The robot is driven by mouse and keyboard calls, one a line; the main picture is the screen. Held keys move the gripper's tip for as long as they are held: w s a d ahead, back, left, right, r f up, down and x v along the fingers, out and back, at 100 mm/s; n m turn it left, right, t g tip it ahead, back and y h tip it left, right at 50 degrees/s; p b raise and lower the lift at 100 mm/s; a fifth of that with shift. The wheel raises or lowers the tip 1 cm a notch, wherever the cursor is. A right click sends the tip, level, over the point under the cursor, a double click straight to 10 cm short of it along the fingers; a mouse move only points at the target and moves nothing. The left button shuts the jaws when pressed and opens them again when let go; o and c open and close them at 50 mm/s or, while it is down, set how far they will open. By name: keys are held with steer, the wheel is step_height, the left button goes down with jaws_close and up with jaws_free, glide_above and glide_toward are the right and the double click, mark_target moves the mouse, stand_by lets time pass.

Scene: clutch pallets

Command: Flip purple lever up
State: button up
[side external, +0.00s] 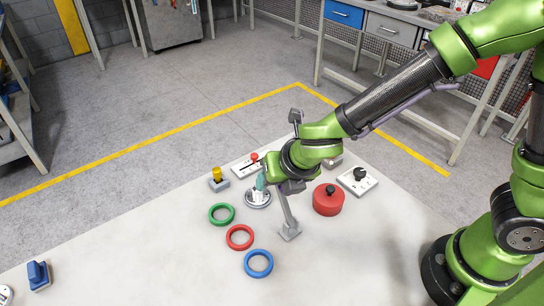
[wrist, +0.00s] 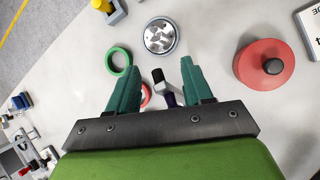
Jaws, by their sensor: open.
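A grey stand (side external: 290,232) with an upright grey shaft is on the table beneath my wrist; its upper end is hidden by my gripper. In the wrist view, a dark purple piece (wrist: 170,99) shows between the fingers, beside a black-tipped grey part. I take this to be the purple lever, but its tilt is hard to tell. My gripper (wrist: 161,88) is open, with its teal fingers on either side of that piece; I cannot tell whether they touch it. In the side external view, a teal fingertip (side external: 260,183) shows over the table near the silver disc.
Green (side external: 221,214), red (side external: 239,237) and blue (side external: 258,263) rings lie in front. A silver disc (side external: 258,199), a yellow-topped block (side external: 218,180) and a red lidded pot (side external: 328,200) stand nearby. A blue item (side external: 38,273) is far left. The table between is clear.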

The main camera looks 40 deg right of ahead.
steer(key=w+f+g, duration=0.2)
steer(key=g, duration=0.1)
steer(key=w+f+g, duration=0.2)
steer(key=g, duration=0.1)
step_height(320, 180, up, 17)
steer(key=s+d+m+t, duration=0.2)
steer(key=s+d+m, duration=0.3)
steer(key=m, duration=0.6)
steer(key=s+d+r+m+t+y, duration=0.1)
steer(key=s+d+m, duration=0.5)
steer(key=m, duration=0.6)
steer(key=s+d+r+m+t+y, duration=0.1)
steer(key=s+d+m+t, duration=0.3)
steer(key=m, duration=0.8)
steer(key=shift+s+d, duration=0.85)
steer(key=shift+d, duration=0.05)
